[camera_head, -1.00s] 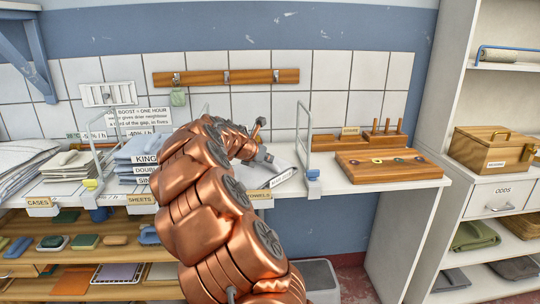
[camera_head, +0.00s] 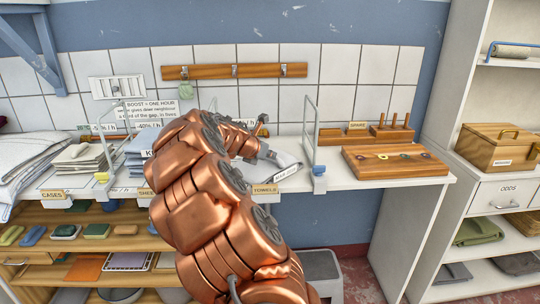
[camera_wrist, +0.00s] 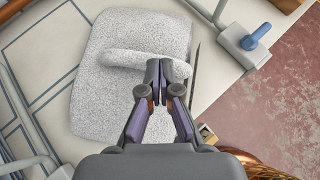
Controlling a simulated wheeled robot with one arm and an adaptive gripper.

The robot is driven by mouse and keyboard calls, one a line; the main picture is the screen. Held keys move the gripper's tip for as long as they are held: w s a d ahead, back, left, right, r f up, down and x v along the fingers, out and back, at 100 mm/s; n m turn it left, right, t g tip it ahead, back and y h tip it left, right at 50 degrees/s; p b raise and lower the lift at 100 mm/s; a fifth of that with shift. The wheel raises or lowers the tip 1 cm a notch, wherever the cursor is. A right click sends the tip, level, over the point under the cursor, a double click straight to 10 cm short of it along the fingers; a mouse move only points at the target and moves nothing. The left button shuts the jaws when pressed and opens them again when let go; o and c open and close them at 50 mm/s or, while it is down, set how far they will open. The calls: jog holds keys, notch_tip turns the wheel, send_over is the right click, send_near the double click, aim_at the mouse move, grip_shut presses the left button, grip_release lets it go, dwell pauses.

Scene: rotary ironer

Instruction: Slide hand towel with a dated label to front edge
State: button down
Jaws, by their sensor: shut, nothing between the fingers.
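The hand towel (camera_wrist: 105,85) is pale grey and speckled, and lies folded on the white counter in the wrist view. A thick raised fold (camera_wrist: 130,60) runs along its top side. In the head view its visible end (camera_head: 285,160) carries a white label with dark print too small to read surely. My gripper (camera_wrist: 165,68) is shut and empty, with its fingertips over the towel at the right end of the fold. I cannot tell how firmly they touch it. In the head view my copper arm hides most of the gripper and part of the towel.
A TOWELS tag (camera_head: 264,189) is on the counter's front edge. A wire divider with a blue clamp (camera_wrist: 256,35) stands to the right, beyond it a wooden peg board (camera_head: 395,163). Folded sheets (camera_head: 137,150) lie left. Reddish floor (camera_wrist: 265,95) lies beyond the edge.

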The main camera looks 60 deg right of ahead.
jog(key=shift+a+r+p, duration=0.1)
jog(key=shift+r+p, duration=0.4)
jog(key=shift+p, duration=0.3)
jog(key=a+b, duration=0.1)
jog(key=a, duration=1)
jog(key=shift+a+f+b, duration=0.2)
jog(key=shift+a+b, duration=0.1)
jog(key=shift+a, duration=0.1)
jog(key=s+a+f+m+y, duration=0.2)
jog(key=s+a+m, duration=0.4)
jog(key=a, duration=0.7)
jog(key=s+a+f+m+g+y, duration=0.1)
jog(key=s+a+f+m+y, duration=0.2)
jog(key=s+a, duration=0.7)
jog(key=s+a+f+m+y, duration=0.2)
jog(key=s+a+m+y, duration=0.4)
jog(key=a, duration=1.2)
jog(key=s+m, duration=0.2)
jog(key=shift+s+f+m+g, duration=0.3)
jog(key=shift+s+m, duration=0.05)
jog(key=shift+m, duration=0.05)
